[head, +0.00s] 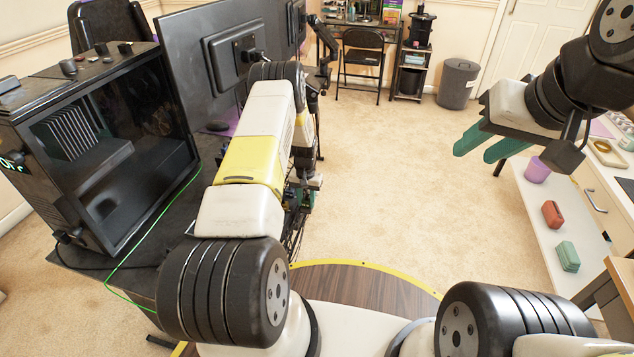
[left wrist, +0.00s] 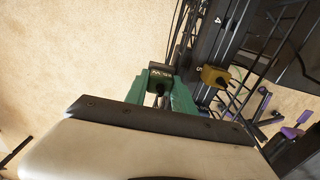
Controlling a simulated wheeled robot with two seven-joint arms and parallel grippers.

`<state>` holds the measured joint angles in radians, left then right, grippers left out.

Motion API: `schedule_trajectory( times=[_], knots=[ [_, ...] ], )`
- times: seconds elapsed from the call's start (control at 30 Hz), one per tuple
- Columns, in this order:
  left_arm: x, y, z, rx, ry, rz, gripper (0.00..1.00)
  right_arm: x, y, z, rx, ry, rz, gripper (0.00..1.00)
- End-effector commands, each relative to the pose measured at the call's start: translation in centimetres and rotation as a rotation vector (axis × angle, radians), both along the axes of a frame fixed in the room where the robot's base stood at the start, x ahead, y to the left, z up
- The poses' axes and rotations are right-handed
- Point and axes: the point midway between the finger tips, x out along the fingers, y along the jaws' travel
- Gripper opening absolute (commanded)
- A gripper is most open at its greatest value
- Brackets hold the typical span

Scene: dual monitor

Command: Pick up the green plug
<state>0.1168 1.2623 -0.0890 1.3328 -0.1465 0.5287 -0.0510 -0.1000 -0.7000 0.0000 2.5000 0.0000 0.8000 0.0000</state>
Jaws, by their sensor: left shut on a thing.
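In the left wrist view, my left gripper (left wrist: 162,92) is shut with its green fingers on either side of a small dark plug-like block (left wrist: 160,72) with pale lettering. The fingers hide its sides, and I cannot tell whether it is the green plug. A yellow plug (left wrist: 216,76) sits just to the right of it, by a black numbered panel (left wrist: 240,30). In the head view, my left gripper (head: 303,197) is small and partly hidden at the desk's right edge. My right gripper (head: 476,152) is open and empty over the floor at the right.
A black PC case (head: 105,160) and a monitor (head: 205,60) stand on the dark desk (head: 190,215) at left. A green cable (head: 125,262) runs along it. A white shelf unit (head: 535,215) at right holds a purple cup (head: 537,170). The carpet between is clear.

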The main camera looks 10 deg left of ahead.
Motion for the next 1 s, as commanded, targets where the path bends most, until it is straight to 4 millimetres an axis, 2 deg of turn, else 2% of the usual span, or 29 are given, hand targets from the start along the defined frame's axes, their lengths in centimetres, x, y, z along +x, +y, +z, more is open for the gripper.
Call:
schedule_trajectory(
  times=[0.27,0.47,1.0],
  knots=[
    [0.1,0.0,0.9,0.000,-0.001,0.000,0.00,0.0,0.0,0.0,0.000,0.000,0.000,0.36],
    [0.1,0.0,3.7,0.000,-0.002,0.000,0.00,0.0,0.0,0.0,0.000,0.000,0.000,0.36],
    [-12.4,-4.2,4.8,0.000,0.003,-0.002,0.00,0.0,0.0,0.0,0.000,0.000,0.000,0.36]
  ],
)
